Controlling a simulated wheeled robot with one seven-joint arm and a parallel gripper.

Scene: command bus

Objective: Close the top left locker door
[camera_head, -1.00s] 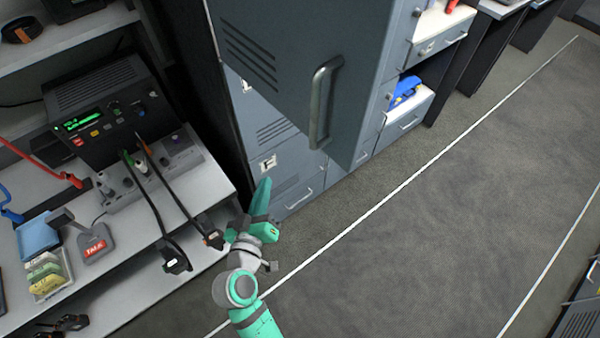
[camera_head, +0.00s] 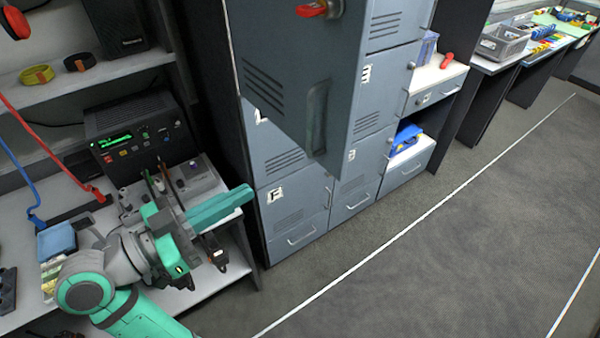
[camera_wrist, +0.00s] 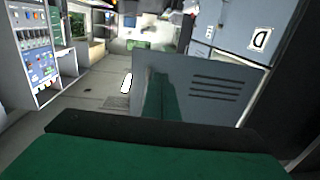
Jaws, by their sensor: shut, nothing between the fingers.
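The top left locker door (camera_head: 285,75) is a grey-blue panel with vent slots and a bar handle (camera_head: 317,118). In the head view it stands open, swung out from the locker block, and hides part of the doors behind it. My gripper (camera_head: 250,192) is shut and empty, its green fingers pointing right, below and left of the door in the picture. In the wrist view my fingers (camera_wrist: 160,90) point at a grey slotted panel (camera_wrist: 205,95), which looks like this door. I cannot tell if they touch it.
Lower locker doors (camera_head: 295,205) are shut. A shelf at left holds a black console (camera_head: 135,135) with cables close to my arm. The floor (camera_head: 420,260) at front right is clear.

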